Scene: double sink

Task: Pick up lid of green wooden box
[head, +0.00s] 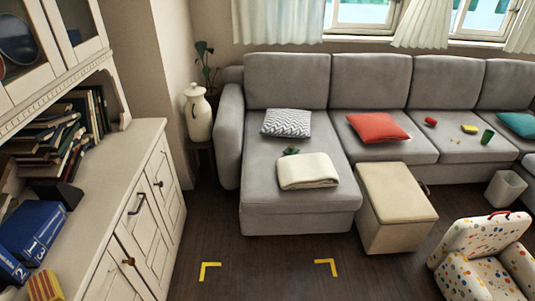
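No green wooden box or lid can be made out for certain. A small dark green object (291,151) lies on the chaise part of the grey sofa (297,213), just behind a folded cream blanket (308,171). A small green upright object (487,136) stands on the right part of the sofa. Both are too small to identify. Neither of my grippers is in view.
A beige ottoman (395,205) stands right of the chaise. A white cabinet (140,215) fills the left side. A spotted armchair (485,262) and a small bin (504,189) are at the right. Dark floor with yellow corner marks (210,270) is clear in front.

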